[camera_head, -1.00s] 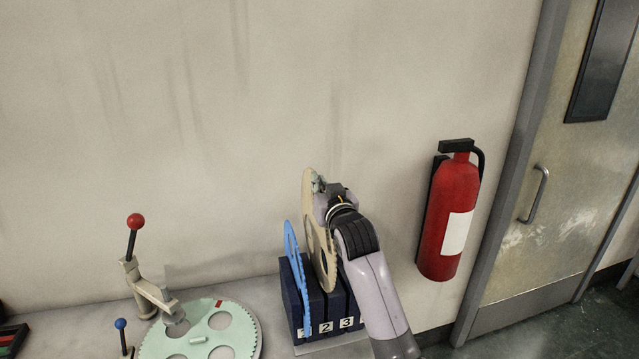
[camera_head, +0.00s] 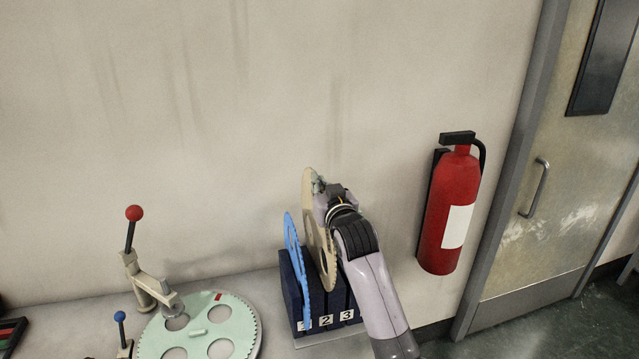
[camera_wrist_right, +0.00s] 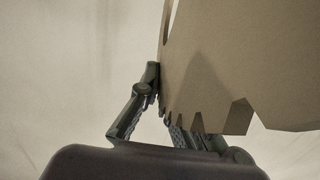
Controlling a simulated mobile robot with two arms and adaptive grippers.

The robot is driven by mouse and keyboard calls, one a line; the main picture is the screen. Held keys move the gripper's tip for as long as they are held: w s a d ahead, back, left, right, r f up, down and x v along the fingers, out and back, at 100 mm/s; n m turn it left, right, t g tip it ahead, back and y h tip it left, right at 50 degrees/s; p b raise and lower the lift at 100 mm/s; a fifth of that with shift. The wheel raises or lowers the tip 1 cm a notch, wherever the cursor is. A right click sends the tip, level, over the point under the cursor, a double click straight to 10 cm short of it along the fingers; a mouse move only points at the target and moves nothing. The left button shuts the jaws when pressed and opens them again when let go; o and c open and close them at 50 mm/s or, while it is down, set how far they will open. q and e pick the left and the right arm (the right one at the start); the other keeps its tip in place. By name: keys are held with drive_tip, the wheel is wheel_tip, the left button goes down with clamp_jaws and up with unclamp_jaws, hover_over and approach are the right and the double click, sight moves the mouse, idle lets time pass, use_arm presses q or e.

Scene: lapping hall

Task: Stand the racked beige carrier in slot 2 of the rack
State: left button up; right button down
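The beige carrier (camera_head: 312,218) is a toothed disc with holes, standing upright on edge at the dark blue rack (camera_head: 290,283). Its lower edge is down in the rack around slot 2, though my arm and the blue disc hide part of it. My right gripper (camera_head: 321,187) is at the carrier's upper edge. In the right wrist view, the gripper fingers (camera_wrist_right: 160,105) close on the toothed rim of the carrier (camera_wrist_right: 225,65). The number labels 2 and 3 show on the rack's front; the label at slot 1 is partly covered. My left gripper is not in view.
A blue disc (camera_head: 293,255) stands in the rack's slot 1, close beside the carrier. A pale green toothed plate (camera_head: 237,324) and a red-knobbed lever (camera_head: 134,213) are at left on the bench. A red fire extinguisher (camera_head: 449,210) hangs on the wall at right.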

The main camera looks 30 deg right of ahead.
sight(319, 233)
drive_tip(key=shift+f+b, duration=3.65)
drive_tip(key=shift+f, duration=2.7)
drive_tip(key=c, duration=1.7)
unclamp_jaws()
drive_tip(key=shift+s, duration=0.1)
drive_tip(key=shift+f, duration=0.2)
drive_tip(key=v, duration=1.2)
drive_tip(key=shift+r, duration=0.2)
